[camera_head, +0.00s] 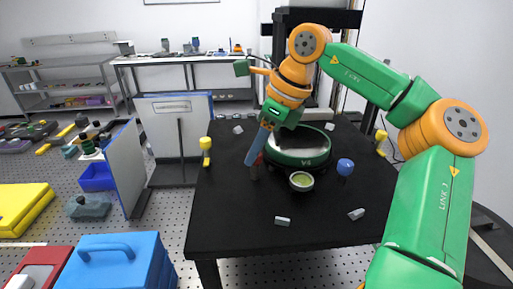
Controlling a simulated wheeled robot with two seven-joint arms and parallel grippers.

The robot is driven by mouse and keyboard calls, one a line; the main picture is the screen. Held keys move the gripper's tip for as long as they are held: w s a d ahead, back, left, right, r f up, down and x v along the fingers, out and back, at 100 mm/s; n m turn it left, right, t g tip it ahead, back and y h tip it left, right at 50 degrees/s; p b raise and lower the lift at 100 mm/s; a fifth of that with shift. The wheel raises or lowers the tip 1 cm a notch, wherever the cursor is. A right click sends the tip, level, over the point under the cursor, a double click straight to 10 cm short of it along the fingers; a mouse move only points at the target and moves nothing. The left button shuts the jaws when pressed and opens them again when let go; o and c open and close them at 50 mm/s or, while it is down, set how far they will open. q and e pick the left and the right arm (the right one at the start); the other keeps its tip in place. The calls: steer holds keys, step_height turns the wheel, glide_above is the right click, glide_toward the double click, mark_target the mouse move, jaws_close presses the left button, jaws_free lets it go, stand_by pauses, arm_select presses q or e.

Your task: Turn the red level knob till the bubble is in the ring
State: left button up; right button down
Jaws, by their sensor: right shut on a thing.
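The interferometer is a round dark green-rimmed instrument (305,161) on a black table. The bubble level (302,181) is a small round pale-green vial at its front; the bubble's place in the ring is too small to tell. My right gripper (256,158) reaches down from above at the instrument's left front, its blue fingers shut on the red level knob (257,160). The fingers hide most of the knob, and only a little red shows. A blue knob (345,167) stands at the instrument's right. My left gripper is not in view.
The black table (225,215) carries small pale blocks (282,221) near its front. Yellow posts (205,146) stand at its left and right sides. A blue case (115,262) and a yellow case (22,208) are at the left. The table's front left is clear.

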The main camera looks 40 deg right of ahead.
steer(key=m+h+b, duration=0.1)
steer(key=m, duration=0.1)
steer(key=shift+m+t+b, duration=0.3)
steer(key=shift+m, duration=0.1)
steer(key=shift+a+m+h+b, duration=0.1)
steer(key=shift+m+h+b, duration=0.55)
steer(key=shift+m, duration=1.25)
steer(key=c, duration=0.5)
jaws_free()
steer(key=shift+s, duration=0.1)
